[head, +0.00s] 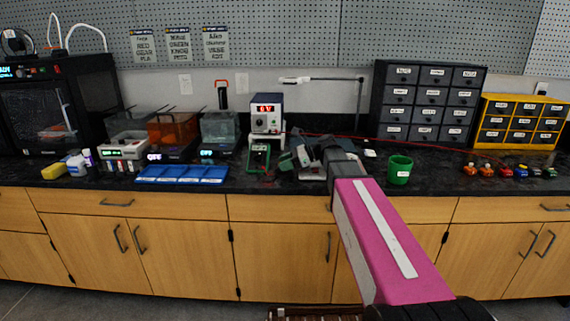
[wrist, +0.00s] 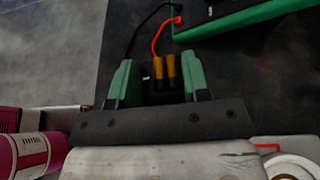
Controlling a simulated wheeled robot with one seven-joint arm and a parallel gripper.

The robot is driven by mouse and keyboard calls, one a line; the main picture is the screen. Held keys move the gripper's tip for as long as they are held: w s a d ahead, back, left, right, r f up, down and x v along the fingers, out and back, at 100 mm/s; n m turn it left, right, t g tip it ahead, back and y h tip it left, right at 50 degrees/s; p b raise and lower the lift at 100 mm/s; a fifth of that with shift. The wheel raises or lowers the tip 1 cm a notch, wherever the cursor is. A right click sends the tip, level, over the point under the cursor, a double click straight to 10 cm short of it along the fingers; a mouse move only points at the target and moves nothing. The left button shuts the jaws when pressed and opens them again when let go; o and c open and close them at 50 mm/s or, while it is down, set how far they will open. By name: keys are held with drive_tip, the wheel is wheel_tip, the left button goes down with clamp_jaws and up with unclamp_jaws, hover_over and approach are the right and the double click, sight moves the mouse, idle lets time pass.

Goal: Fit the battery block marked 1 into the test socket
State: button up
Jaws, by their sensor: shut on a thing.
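My gripper (wrist: 157,85) has green fingers and is shut on a dark block between them. No number shows on this block, so I cannot tell its mark. Two orange cylinders (wrist: 164,70) stand between the fingertips, with a red and a black wire running from there toward a green-edged device (wrist: 250,20). Whether these cylinders belong to the test socket or to the held block is unclear. In the head view my gripper (head: 293,157) is low over the black counter, just right of the green meter (head: 258,157). My own arm hides the counter behind it.
A power supply (head: 267,115) stands behind the meter. A blue tray (head: 183,174) lies left, a green cup (head: 399,169) right. Drawer cabinets (head: 427,103) stand at the back, and small coloured items (head: 505,171) lie far right. The counter between cup and those items is clear.

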drive_tip(key=shift+f, duration=0.35)
drive_tip(key=shift+r, duration=0.85)
drive_tip(key=shift+f, duration=0.85)
idle(0.9)
drive_tip(key=shift+r, duration=0.85)
drive_tip(key=shift+f, duration=0.8)
idle(0.8)
drive_tip(key=o, duration=0.7)
drive_tip(key=shift+c, duration=0.2)
drive_tip(key=shift+v, duration=5.5)
